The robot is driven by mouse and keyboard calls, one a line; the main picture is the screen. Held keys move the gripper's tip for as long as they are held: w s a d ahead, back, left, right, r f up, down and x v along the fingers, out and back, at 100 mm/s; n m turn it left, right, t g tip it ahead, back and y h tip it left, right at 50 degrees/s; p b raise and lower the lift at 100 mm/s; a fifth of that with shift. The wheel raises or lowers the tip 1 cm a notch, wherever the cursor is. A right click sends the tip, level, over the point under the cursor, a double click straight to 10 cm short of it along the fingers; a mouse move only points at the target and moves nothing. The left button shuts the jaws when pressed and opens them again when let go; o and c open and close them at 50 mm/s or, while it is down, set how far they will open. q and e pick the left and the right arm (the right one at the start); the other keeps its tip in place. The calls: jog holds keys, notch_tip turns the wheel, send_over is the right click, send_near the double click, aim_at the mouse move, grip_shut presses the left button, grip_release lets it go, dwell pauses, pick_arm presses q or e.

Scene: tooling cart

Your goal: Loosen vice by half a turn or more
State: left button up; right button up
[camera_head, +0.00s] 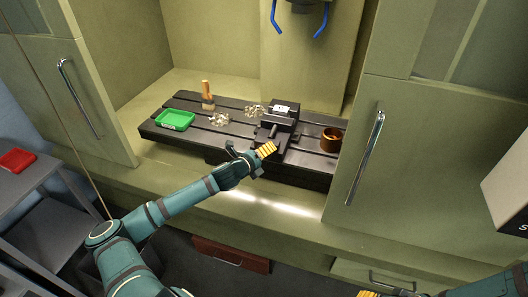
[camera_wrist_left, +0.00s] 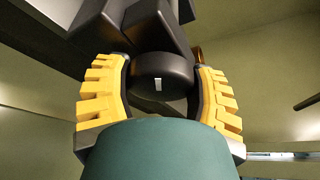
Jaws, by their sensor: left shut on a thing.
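The dark vice (camera_head: 283,115) stands on the slotted machine table, with a small pale block at its top. My left gripper (camera_head: 262,152) is at the front of the vice. In the left wrist view, its yellow ribbed fingers (camera_wrist_left: 162,90) are shut on the round black vice knob (camera_wrist_left: 158,70), one on each side. A small white mark shows on the knob's face. The dark vice body (camera_wrist_left: 120,18) is behind the knob. In the head view the gripper hides the knob. The yellow tip of my right gripper (camera_head: 370,294) shows at the bottom edge, mostly cut off.
The slotted table (camera_head: 190,136) holds a green tray (camera_head: 175,120), an orange-handled brush (camera_head: 207,97), shavings (camera_head: 218,119) and a brown cup (camera_head: 331,140). Blue handles (camera_head: 320,22) hang above. Open cabinet doors (camera_head: 395,150) flank the bay. A red bin (camera_head: 17,160) sits on the left cart.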

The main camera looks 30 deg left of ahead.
pick_arm(q)
jog(key=shift+n+t+h+p, duration=0.35)
jog(key=shift+n+p, duration=0.25)
jog(key=shift+n, duration=0.6)
jog(key=n+t+p, duration=0.1)
jog(key=n, duration=0.1)
jog(key=n+p, duration=0.2)
jog(key=shift+r+t+h, duration=0.1)
jog(key=shift+t+h, duration=0.25)
jog(key=shift+n+t+p, duration=0.3)
jog(key=shift+n+p, duration=0.1)
jog(key=shift+n, duration=0.4)
jog(key=shift+n+t, duration=0.4)
jog(key=shift+n, duration=0.5)
jog(key=n+t+y, duration=0.1)
jog(key=n, duration=0.3)
jog(key=n+t+y, duration=0.1)
jog(key=n, duration=0.2)
jog(key=n+y, duration=0.1)
jog(key=n, duration=0.2)
jog(key=n+y+b, duration=0.1)
jog(key=n+y, duration=0.1)
jog(key=n, duration=0.1)
jog(key=shift+t, duration=0.4)
jog(key=shift+n+y+b, duration=0.35)
jog(key=shift+n+y, duration=0.45)
jog(key=shift+n, duration=1.1)
jog(key=shift+n, duration=0.3)
